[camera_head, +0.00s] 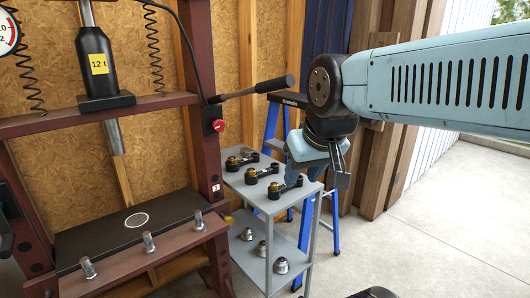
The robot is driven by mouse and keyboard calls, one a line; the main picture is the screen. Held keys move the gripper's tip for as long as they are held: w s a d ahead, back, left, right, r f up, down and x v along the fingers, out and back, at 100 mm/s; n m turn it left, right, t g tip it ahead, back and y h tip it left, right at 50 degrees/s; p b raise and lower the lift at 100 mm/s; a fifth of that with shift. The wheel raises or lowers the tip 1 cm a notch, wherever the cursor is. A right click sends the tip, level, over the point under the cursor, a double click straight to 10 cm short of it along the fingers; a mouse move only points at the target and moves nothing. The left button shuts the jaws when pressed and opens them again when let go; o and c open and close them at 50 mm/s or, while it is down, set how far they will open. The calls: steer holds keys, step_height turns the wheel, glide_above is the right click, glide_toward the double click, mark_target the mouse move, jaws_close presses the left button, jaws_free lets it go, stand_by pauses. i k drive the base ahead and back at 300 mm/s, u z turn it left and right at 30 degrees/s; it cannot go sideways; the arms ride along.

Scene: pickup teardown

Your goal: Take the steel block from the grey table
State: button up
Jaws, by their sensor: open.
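The grey table (290,204) stands left of centre, beside the press, with an upper top and a lower shelf. I cannot make out a steel block on it; part of the top's right side is hidden behind my wrist and gripper. My gripper (341,184) hangs from the pale blue arm at the right, pointing down, near the table's right edge. It is open, and I see nothing between its fingers.
Several black parts with yellow bands (258,177) lie on the tabletop. Small steel parts (281,265) sit on the lower shelf. A red-brown press (198,90) with a long lever stands left. A blue stand (331,222) is behind the table. Concrete floor at right is clear.

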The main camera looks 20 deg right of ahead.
mark_target(246, 151)
steer(key=z, duration=0.95)
steer(key=k, duration=0.95)
steer(key=z, duration=0.65)
steer(key=k, duration=0.3)
steer(key=z, duration=0.55)
steer(key=i, duration=2)
steer(key=u, duration=0.65)
steer(key=i, duration=1.2)
steer(key=u, duration=0.95)
steer(key=i, duration=1.15)
steer(key=u, duration=0.65)
